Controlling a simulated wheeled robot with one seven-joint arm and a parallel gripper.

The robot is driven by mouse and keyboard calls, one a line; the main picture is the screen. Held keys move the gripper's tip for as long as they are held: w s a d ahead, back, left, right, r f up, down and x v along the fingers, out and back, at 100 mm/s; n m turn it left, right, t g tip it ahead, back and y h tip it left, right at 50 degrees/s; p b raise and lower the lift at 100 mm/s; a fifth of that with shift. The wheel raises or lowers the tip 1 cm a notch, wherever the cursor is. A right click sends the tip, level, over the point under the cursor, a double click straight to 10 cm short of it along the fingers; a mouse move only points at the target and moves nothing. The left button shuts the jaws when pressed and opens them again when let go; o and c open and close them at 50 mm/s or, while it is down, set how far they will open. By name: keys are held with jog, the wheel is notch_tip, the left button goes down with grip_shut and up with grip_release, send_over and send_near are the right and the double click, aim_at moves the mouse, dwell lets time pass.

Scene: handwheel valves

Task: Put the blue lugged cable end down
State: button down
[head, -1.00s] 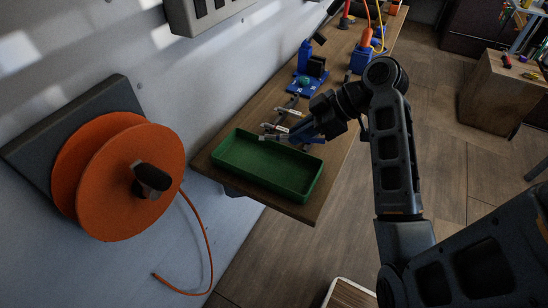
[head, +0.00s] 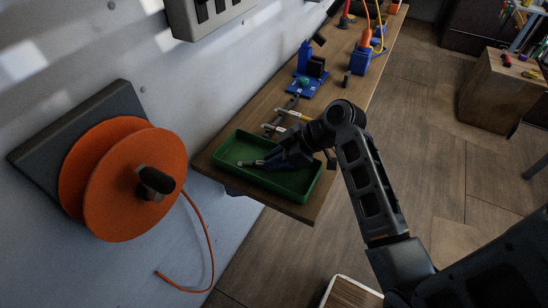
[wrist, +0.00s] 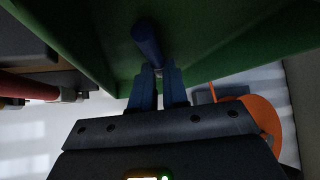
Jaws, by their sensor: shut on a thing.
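My gripper (head: 272,160) is inside the outline of the green tray (head: 307,196) at the near end of the bench, low over its floor. It is shut on the blue lugged cable end (wrist: 147,38). In the wrist view the cable end is a dark blue cylinder standing out from between the two fingertips (wrist: 158,75), with the green tray (wrist: 235,40) close beyond it. In the head view the small grey lug (head: 247,163) shows at the gripper's tip. I cannot tell whether the cable end touches the tray floor.
An orange cable reel (head: 135,185) hangs on the wall at the left, its loose cable dangling. Cable pieces with white labels (head: 272,128) lie just behind the tray. A blue stand (head: 305,82) and a blue block (head: 360,60) with an orange plug are farther along the bench.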

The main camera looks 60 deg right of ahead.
jog(key=shift+s+f+b, duration=0.1)
jog(key=shift+f+b, duration=0.25)
jog(key=shift+f, duration=0.15)
jog(key=c, duration=1.1)
grip_release()
jog(key=shift+s+a+f, duration=0.1)
jog(key=shift+a+f, duration=0.05)
jog(key=shift+f, duration=0.2)
jog(key=shift+c, duration=0.2)
jog(key=shift+r, duration=0.3)
jog(key=v, duration=1.2)
jog(key=shift+r+b, duration=0.45)
jog(key=shift+r, duration=0.15)
jog(key=shift+w, duration=0.2)
